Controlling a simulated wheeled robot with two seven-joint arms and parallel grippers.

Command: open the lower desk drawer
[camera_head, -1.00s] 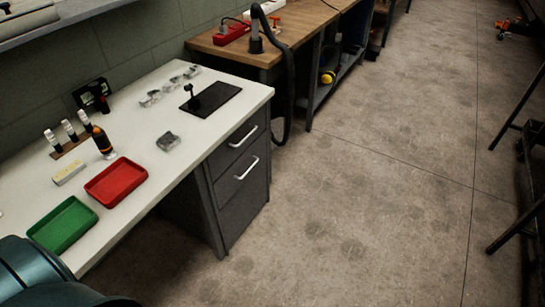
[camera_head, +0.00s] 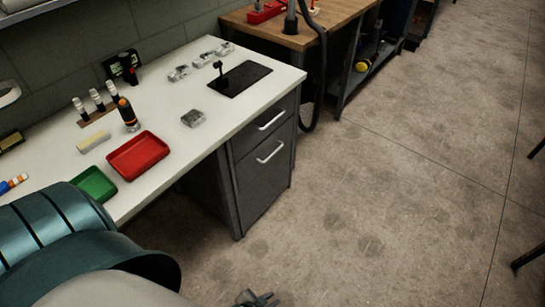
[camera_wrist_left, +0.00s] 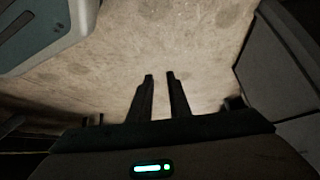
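The lower desk drawer (camera_head: 262,187) is the tall dark grey front in the cabinet under the white desk's right end. Its white bar handle (camera_head: 270,153) sits near its top edge. The drawer looks shut. The upper drawer (camera_head: 250,130) above it, with its own white handle, also looks shut. My left gripper (camera_head: 257,298) shows only partly at the bottom edge of the head view, in front of and below the cabinet, apart from the handle. In the left wrist view its two fingers (camera_wrist_left: 160,76) are apart with bare floor between them. My right gripper is not in view.
The white desktop (camera_head: 175,130) carries a red tray (camera_head: 138,155), a green tray (camera_head: 94,185), bottles and small clear parts. A wooden bench (camera_head: 335,22) with a hanging dark hose (camera_head: 322,75) stands beyond the cabinet. The floor (camera_head: 400,190) right of the drawers is clear.

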